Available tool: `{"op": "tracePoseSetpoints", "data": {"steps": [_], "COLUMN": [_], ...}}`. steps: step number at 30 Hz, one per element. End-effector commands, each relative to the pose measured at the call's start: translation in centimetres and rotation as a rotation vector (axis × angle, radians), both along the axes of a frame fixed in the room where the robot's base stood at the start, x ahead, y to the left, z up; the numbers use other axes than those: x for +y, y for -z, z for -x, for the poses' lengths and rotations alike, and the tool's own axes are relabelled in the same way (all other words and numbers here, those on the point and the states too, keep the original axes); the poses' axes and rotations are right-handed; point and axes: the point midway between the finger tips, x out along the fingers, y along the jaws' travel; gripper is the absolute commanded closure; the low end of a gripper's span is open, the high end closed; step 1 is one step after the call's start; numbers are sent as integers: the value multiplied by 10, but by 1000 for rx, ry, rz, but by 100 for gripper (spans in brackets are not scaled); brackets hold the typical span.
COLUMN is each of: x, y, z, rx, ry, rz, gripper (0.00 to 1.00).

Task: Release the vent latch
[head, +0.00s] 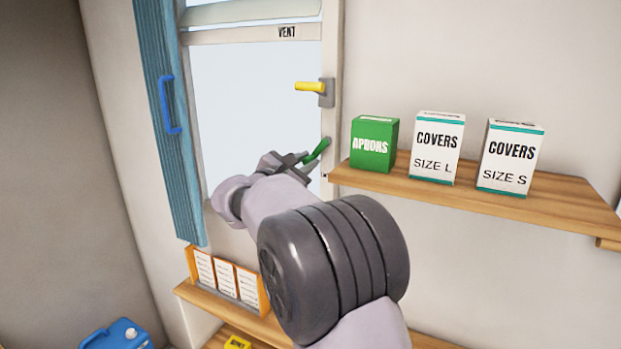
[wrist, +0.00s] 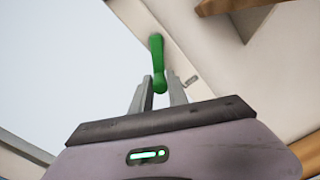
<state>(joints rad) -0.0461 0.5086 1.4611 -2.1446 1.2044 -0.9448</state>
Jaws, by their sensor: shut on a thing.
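A green lever (head: 319,150) is mounted on the right side of the window frame, below a yellow handle (head: 311,87) on a grey plate. My gripper (head: 304,158) is shut on the green lever. In the wrist view the lever (wrist: 157,52) runs down between the two fingers of my gripper (wrist: 158,88), and its lower end lies between them. The word VENT is on the bar (head: 240,34) below the tilted top pane (head: 250,12). No label shows on the green lever, so I cannot tell from it which part it works.
A wooden shelf (head: 480,196) to the right holds a green APRONS box (head: 374,144) and two white COVERS boxes (head: 437,148) (head: 511,157). A blue curtain (head: 166,130) with a blue handle hangs at left. A card rack (head: 226,275) stands on a lower shelf.

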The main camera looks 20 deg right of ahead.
Motion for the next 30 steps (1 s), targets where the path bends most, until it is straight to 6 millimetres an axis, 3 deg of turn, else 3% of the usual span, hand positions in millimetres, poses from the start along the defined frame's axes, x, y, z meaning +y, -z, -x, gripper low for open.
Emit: {"op": "tracePoseSetpoints", "data": {"steps": [15,30], "x": [7,9], "y": [-12,-18], "z": [-9,-11], "rx": [-267,-325], "ry": [0,-1], "rz": [-206,-252], "gripper": [100,100]}}
